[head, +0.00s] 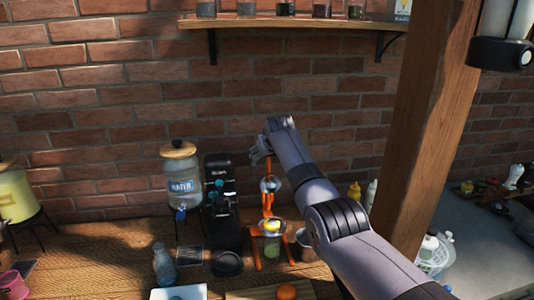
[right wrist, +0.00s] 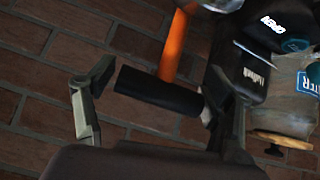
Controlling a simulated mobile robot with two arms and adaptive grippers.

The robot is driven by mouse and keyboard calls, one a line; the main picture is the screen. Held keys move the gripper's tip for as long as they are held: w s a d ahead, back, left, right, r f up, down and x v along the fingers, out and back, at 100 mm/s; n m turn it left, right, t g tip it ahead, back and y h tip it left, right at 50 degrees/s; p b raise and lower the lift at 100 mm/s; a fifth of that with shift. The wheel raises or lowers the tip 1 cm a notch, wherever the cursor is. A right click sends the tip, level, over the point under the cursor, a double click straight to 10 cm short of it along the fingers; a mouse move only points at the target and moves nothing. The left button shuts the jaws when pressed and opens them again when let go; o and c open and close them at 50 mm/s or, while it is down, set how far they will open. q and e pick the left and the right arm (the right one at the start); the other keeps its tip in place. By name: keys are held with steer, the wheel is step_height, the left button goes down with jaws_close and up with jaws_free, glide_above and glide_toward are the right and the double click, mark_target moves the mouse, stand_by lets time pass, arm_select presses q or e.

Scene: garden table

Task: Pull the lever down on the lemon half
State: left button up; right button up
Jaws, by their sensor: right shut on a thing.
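The orange juicer press (head: 257,240) stands on the wooden table, with a silver pressing dome (head: 270,184) raised above its cup. A yellow lemon half (head: 271,226) sits in the cup under the dome, apart from it. The lever's black handle (right wrist: 158,92) lies lengthwise between the fingers of my right gripper (right wrist: 158,88), which is shut on it. In the head view my right gripper (head: 262,152) is high at the top of the press, partly hidden by its own wrist. A glass with green contents (head: 271,246) stands under the cup. My left gripper is not in view.
A black coffee machine (head: 221,215) stands close left of the press, with a water dispenser (head: 181,180) beyond it. A metal cup (head: 305,243) is close on the right. An orange (head: 287,291) lies in front. The brick wall is behind and a wooden post (head: 428,130) rises at right.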

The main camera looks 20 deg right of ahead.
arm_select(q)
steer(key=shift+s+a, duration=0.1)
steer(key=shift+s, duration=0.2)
arm_select(e)
steer(key=shift+s+f, duration=0.1)
steer(key=shift+f, duration=0.1)
steer(key=o, duration=1.6)
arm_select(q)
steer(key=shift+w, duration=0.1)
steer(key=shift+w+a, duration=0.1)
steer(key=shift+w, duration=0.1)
arm_select(e)
steer(key=shift+r, duration=0.1)
steer(key=shift+r, duration=0.1)
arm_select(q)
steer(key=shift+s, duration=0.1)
arm_select(e)
steer(key=v, duration=1.1)
steer(key=shift+s+a+r, duration=0.1)
steer(key=shift+s+r, duration=0.15)
steer(key=shift+s, duration=0.05)
